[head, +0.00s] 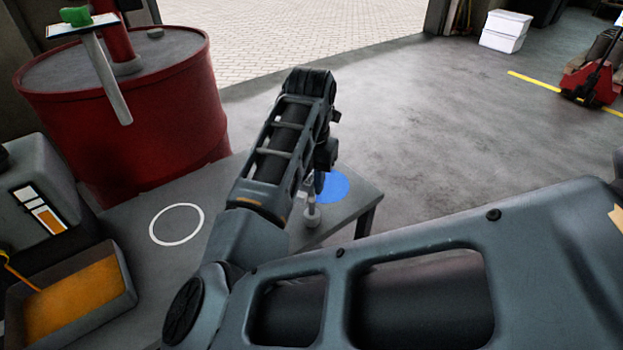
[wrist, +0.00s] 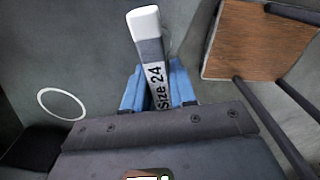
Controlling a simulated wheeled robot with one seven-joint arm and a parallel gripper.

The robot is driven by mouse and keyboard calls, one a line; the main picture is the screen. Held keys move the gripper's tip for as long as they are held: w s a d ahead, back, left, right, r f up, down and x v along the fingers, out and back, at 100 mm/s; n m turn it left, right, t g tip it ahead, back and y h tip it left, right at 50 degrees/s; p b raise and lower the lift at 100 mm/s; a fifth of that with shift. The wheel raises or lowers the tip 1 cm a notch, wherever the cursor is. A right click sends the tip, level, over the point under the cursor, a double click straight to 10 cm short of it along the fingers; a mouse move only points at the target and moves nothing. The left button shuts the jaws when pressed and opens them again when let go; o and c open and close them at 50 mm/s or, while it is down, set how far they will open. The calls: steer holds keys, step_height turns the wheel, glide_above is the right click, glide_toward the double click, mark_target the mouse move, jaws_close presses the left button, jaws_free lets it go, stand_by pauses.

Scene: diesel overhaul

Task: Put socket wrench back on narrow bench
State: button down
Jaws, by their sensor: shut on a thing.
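My gripper (wrist: 158,90) has blue fingers and is shut on the socket wrench (wrist: 150,48). The wrench is grey with a pale end and the dark label "Size 24"; it sticks out past the fingertips in the wrist view. In the head view, a light grey part of the wrench (head: 311,211) shows below my gripper (head: 319,184), over the bench. I cannot tell whether the wrench touches the bench.
A red drum (head: 150,125) stands behind the bench at left. A grey machine (head: 45,195) and an orange-bottomed tray (head: 75,300) are at the left. A stool with a wooden seat (wrist: 260,42) is at right in the wrist view.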

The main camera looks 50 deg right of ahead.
steer(key=shift+f, duration=0.25)
steer(key=c, duration=0.8)
jaws_free()
steer(key=shift+c, duration=0.2)
steer(key=shift+o, duration=0.3)
steer(key=o, duration=0.5)
steer(key=shift+r+p, duration=2.65)
steer(key=shift+r, duration=1.9)
